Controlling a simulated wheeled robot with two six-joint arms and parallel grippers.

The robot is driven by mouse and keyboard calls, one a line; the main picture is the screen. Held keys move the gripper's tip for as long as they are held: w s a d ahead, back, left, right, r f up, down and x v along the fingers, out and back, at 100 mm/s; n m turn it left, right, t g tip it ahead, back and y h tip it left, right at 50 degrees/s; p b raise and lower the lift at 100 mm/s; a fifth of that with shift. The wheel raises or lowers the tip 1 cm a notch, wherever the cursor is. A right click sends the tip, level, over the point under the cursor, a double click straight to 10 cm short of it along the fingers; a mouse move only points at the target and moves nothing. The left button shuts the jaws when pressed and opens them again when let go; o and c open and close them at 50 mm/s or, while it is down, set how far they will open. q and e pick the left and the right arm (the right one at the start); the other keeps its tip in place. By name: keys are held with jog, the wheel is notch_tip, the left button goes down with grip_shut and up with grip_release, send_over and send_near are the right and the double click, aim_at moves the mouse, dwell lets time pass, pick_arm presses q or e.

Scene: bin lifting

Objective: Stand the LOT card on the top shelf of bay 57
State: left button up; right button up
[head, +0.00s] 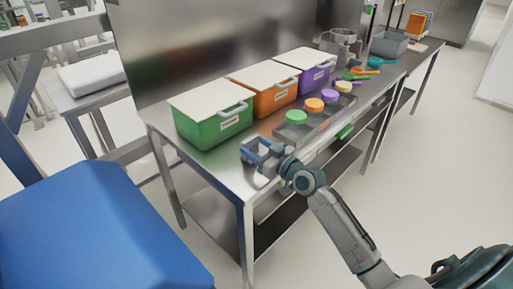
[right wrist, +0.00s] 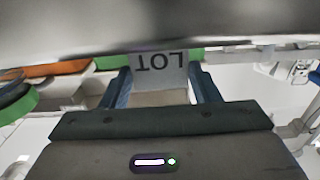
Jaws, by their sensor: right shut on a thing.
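My right gripper (head: 262,153) is over the near left end of the steel table, in front of the green bin (head: 212,122). In the right wrist view its two blue fingers are shut on the white LOT card (right wrist: 158,68), whose letters appear upside down there. The card cannot be made out in the head view. No shelf marked bay 57 can be read in either view. My left gripper is not in view.
The steel table (head: 160,128) also carries an orange bin (head: 272,100), a purple bin (head: 316,78), several jars with coloured lids, a steel pot (head: 341,45) and a grey tub (head: 389,45). A blue object (head: 95,230) fills the lower left. Open floor lies right.

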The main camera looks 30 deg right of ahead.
jog(key=o, duration=1)
jog(key=shift+r, duration=0.1)
